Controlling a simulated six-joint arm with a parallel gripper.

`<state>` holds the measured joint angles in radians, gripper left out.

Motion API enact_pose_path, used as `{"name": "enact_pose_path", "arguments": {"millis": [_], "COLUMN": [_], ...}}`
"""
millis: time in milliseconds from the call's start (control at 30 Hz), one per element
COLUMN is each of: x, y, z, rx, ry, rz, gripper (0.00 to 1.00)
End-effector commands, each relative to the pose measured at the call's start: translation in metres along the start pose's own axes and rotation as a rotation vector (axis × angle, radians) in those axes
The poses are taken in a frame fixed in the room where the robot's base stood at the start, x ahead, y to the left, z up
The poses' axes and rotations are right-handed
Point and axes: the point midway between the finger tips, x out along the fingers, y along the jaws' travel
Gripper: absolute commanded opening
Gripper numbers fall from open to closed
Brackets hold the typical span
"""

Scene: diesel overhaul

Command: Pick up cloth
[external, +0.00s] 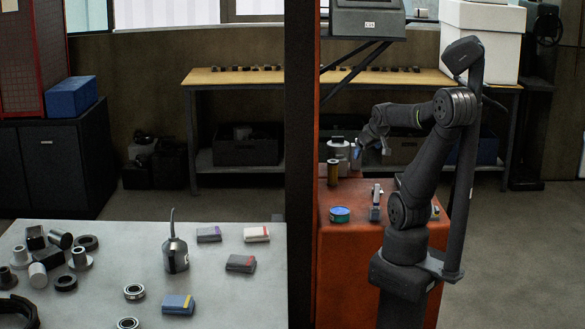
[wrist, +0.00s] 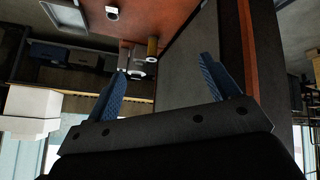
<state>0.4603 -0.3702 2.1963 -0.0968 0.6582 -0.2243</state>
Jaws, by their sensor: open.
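I cannot make out a cloth in either view. My gripper (external: 371,146) is raised above the back part of the orange bench (external: 345,272) in the external view. In the wrist view its two blue fingers (wrist: 163,80) are spread wide apart. Nothing is held between them. The orange bench top also shows in the wrist view (wrist: 172,18), beyond the fingers.
The bench holds a brown cylinder (external: 332,173), silver parts (external: 339,152), a blue-green tin (external: 340,214) and a metal part (external: 376,203). A dark post (external: 300,170) stands left of it. The grey table (external: 225,290) carries an oil can (external: 175,253), boxes and metal parts.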

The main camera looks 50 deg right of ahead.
Motion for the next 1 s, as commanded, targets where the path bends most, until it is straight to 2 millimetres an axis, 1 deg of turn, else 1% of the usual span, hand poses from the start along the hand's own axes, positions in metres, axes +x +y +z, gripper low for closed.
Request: {"name": "enact_pose_path", "arguments": {"millis": [33, 100, 167, 200, 267, 300, 367, 400, 500, 667, 767, 867, 900, 967, 1000], "x": [0.008, 0.020, 0.033, 0.043, 0.058, 0.066, 0.071, 0.072, 0.070, 0.058, 0.048, 0.034, 0.026, 0.014, 0.006], "y": [0.007, 0.013, 0.009, 0.000, -0.025, -0.048, -0.078, -0.097, -0.137, -0.190, -0.224, -0.265, -0.282, -0.310, -0.328], "z": [-0.019, -0.041, -0.053, -0.056, -0.052, -0.044, -0.033, -0.028, -0.028, -0.045, -0.056, -0.066, -0.068, -0.071, -0.071], "rx": [-0.030, -0.075, -0.106, -0.120, -0.132, -0.139, -0.150, -0.165, -0.227, -0.357, -0.448, -0.552, -0.599, -0.670, -0.716], "ry": [0.009, 0.017, 0.005, -0.019, -0.084, -0.144, -0.222, -0.266, -0.337, -0.371, -0.380, -0.388, -0.390, -0.395, -0.398], "rz": [0.009, 0.013, -0.001, -0.024, -0.082, -0.128, -0.184, -0.215, -0.274, -0.337, -0.373, -0.411, -0.427, -0.450, -0.465], "gripper": [0.81, 0.81, 0.81, 0.81, 0.81, 0.81, 0.81, 0.81, 0.81, 0.81, 0.81, 0.81, 0.81, 0.81, 0.81]}}
